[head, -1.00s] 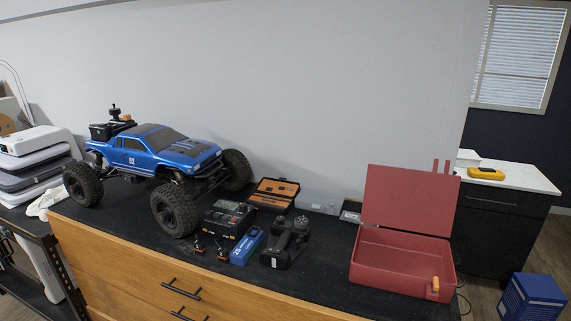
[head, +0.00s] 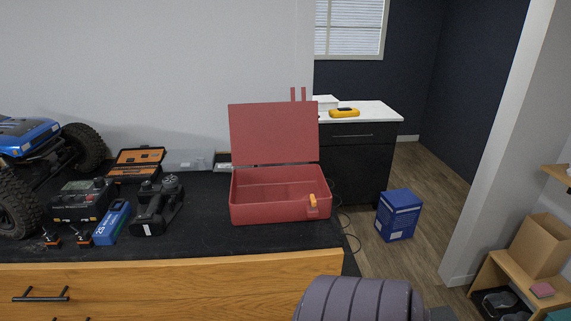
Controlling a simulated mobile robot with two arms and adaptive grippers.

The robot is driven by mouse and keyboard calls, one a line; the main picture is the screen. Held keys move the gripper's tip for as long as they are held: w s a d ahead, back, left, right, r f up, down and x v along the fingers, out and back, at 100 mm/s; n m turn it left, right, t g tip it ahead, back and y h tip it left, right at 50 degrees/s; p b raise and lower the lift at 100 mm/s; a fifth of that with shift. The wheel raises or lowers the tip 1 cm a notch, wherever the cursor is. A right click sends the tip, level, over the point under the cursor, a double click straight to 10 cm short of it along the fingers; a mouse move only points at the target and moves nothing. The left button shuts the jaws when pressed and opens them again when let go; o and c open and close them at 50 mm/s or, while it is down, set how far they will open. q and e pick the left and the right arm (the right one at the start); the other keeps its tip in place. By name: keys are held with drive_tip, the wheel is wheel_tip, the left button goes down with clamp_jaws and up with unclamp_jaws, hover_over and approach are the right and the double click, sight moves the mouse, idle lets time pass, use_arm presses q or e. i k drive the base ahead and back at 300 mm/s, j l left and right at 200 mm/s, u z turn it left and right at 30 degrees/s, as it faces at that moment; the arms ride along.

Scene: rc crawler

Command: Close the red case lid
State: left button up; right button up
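The red case (head: 265,213) stands open on the black bench top, near its right end, and looks empty inside. Its lid (head: 272,134) is raised about upright behind the box, with two thin red tabs sticking up from the top edge. An orange latch (head: 313,200) sits on the front wall at the right. Neither of my grippers is in view. A dark rounded part at the bottom edge, right of centre, appears to be a link of my arm.
Left of the case lie a black transmitter (head: 157,205), a blue battery pack (head: 112,223), a black charger (head: 82,201) and an open orange-lined tool case (head: 136,164). The blue crawler (head: 25,140) is at far left. A blue box (head: 398,215) stands on the floor at right.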

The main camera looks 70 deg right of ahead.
sight(262, 133)
drive_tip(key=l+z, duration=0.15)
drive_tip(key=z, duration=1.9)
